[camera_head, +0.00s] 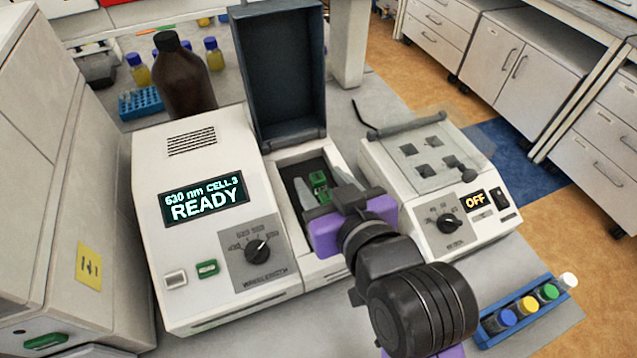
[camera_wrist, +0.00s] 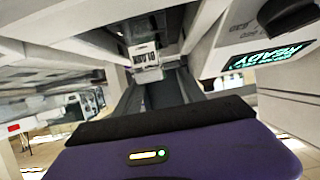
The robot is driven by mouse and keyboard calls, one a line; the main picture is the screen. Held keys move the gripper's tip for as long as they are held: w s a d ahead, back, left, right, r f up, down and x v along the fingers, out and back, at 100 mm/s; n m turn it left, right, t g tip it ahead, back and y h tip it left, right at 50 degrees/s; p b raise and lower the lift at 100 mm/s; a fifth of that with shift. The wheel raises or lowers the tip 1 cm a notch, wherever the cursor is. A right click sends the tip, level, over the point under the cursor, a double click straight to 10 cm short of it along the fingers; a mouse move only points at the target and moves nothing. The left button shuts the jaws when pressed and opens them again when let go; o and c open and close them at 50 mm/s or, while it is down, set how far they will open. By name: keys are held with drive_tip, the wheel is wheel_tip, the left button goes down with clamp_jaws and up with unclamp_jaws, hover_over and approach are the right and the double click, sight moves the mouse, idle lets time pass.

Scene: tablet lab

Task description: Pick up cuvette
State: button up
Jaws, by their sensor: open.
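The spectrophotometer (camera_head: 205,215) has its dark lid (camera_head: 283,80) raised and its cell compartment (camera_head: 292,168) open. A small green piece (camera_head: 319,180) shows inside the compartment, likely the top of a cuvette; its body is hidden. My gripper (camera_head: 320,190) reaches into the compartment opening with its grey fingers apart, close around the green piece; I cannot tell whether they touch it. In the wrist view, a small white block marked "BLANK" (camera_wrist: 147,60) sits beyond the fingertips (camera_wrist: 158,85). I cannot tell whether it is part of the cuvette.
The display reads "630 nm CELL 3 READY" (camera_head: 205,198). A second device (camera_head: 430,185) with a clear cover, reading "OFF", stands close on the right. A brown bottle (camera_head: 183,80) stands behind left. A blue rack of capped vials (camera_head: 530,312) lies front right.

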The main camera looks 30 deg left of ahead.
sight(315, 176)
drive_tip(key=p+x, duration=0.1)
drive_tip(key=x, duration=0.4)
drive_tip(key=shift+w+a+f, duration=0.2)
drive_tip(key=shift+f, duration=0.05)
drive_tip(key=shift+f, duration=0.1)
drive_tip(key=shift+c, duration=0.5)
